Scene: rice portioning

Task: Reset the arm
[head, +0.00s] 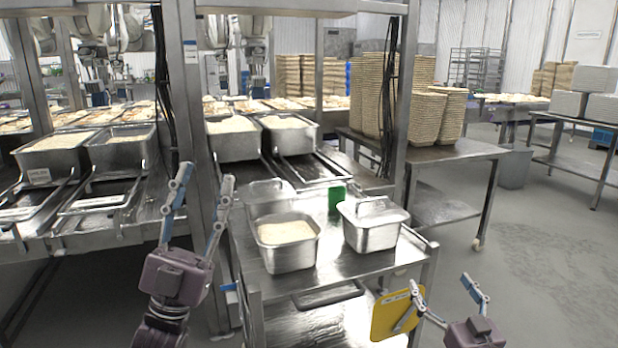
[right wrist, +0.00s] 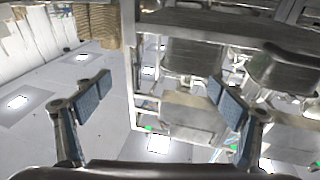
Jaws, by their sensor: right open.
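My left gripper (head: 206,176) is raised at the left side of the steel cart (head: 330,270). Its fingers are spread and nothing is between them. My right gripper (head: 440,285) is low, off the cart's right front corner, with its fingers apart. In the right wrist view the right gripper (right wrist: 158,92) also shows two spread fingers with blue pads and nothing held. In the head view its left finger overlaps a yellow panel (head: 386,318); I cannot tell whether they touch.
On the cart stand an open steel pan of rice (head: 288,256), a lidded steel pan (head: 370,238) and a green item (head: 336,197). A rack with rice pans (head: 60,158) stands at the left. Stacked baskets (head: 408,120) stand on a table behind. The floor (head: 545,265) at right is clear.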

